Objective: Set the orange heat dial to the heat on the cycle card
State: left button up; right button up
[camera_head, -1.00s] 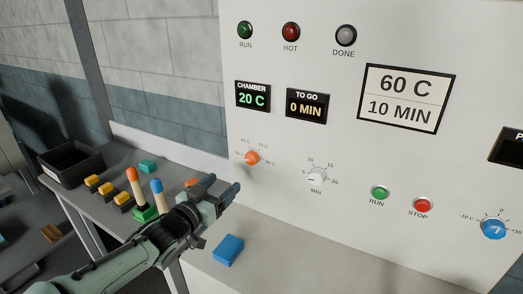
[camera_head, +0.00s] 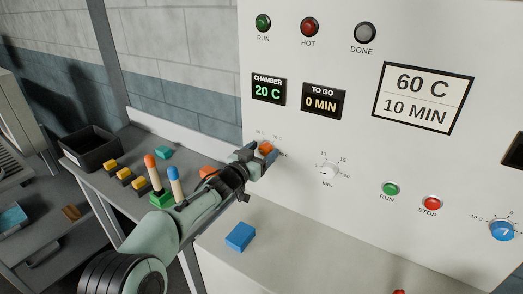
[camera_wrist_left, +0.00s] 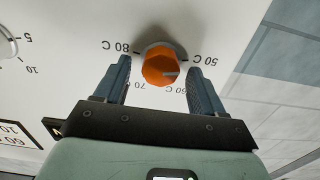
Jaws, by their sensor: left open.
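The orange heat dial (camera_head: 266,148) is on the white panel, partly hidden by my left gripper (camera_head: 262,156) in the head view. In the upside-down left wrist view, the dial (camera_wrist_left: 160,66) sits between the two open fingers of my left gripper (camera_wrist_left: 160,80), with a visible gap on each side. Its pale pointer line points right, roughly toward the 50 C mark. The 80 C, 70 and 60 C marks show around it, partly covered. The cycle card (camera_head: 423,97) reads 60 C and 10 MIN. My right gripper is not in view.
The white minute dial (camera_head: 328,172) is right of the heat dial. Green RUN (camera_head: 390,188) and red STOP (camera_head: 432,203) buttons and a blue dial (camera_head: 502,231) lie further right. A blue block (camera_head: 240,237) is on the ledge below. Coloured pegs and blocks stand at left.

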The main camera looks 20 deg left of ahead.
pick_arm(q)
jog(key=c, duration=1)
jog(key=shift+c, duration=0.2)
jog(key=shift+m, duration=0.4)
jog(key=m+b, duration=0.1)
jog(key=m, duration=0.1)
jog(key=shift+f+m+b, duration=0.1)
jog(key=shift+m+b, duration=0.2)
jog(key=m+b, duration=0.2)
jog(key=m, duration=0.2)
jog(key=shift+d+m, duration=0.1)
jog(key=shift+m, duration=0.2)
jog(key=shift+m+b, duration=0.3)
jog(key=shift+m, duration=0.6)
jog(key=shift+m+b, duration=0.55)
jog(key=shift+m, duration=0.85)
